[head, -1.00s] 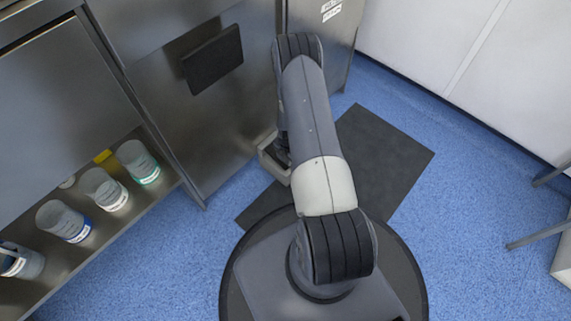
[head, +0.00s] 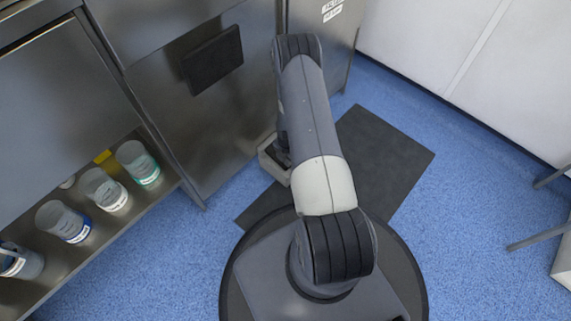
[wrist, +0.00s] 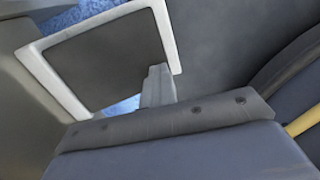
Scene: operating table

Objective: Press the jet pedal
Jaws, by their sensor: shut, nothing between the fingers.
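The jet pedal (head: 268,162) is a light-framed box low on the floor at the foot of the steel cabinet. In the head view my arm hides its right part. In the wrist view its dark plate (wrist: 108,62) and pale rim fill the upper left. My gripper (wrist: 159,74) is shut and empty, with its tips at the plate's lower right edge in that picture. I cannot tell whether they touch the pedal. In the head view the fingertips are hidden by my arm.
The steel cabinet (head: 205,135) with a black panel (head: 213,60) stands just behind the pedal. A shelf with several containers (head: 100,188) is at left. A dark mat (head: 385,150) lies on the blue floor. Free floor (head: 470,190) is at right.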

